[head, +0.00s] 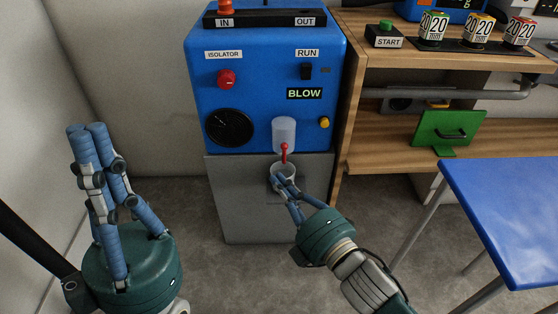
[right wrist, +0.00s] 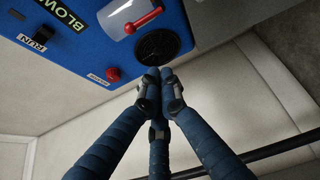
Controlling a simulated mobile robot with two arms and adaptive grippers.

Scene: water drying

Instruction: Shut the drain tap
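The drain tap (head: 284,149) is a small red lever under the clear bowl (head: 284,132) on the blue machine's front. Its handle hangs downward. In the right wrist view the red tap (right wrist: 144,19) shows near the top, beyond my fingers. My right gripper (head: 280,180) is just below the tap in the head view, its fingertips in front of a pale cup (head: 291,167). My left gripper (head: 87,130) points up at the left, fingers together and empty.
A wooden desk (head: 375,155) stands right, with a blue table (head: 510,220) nearer. Floor between my arms is clear.

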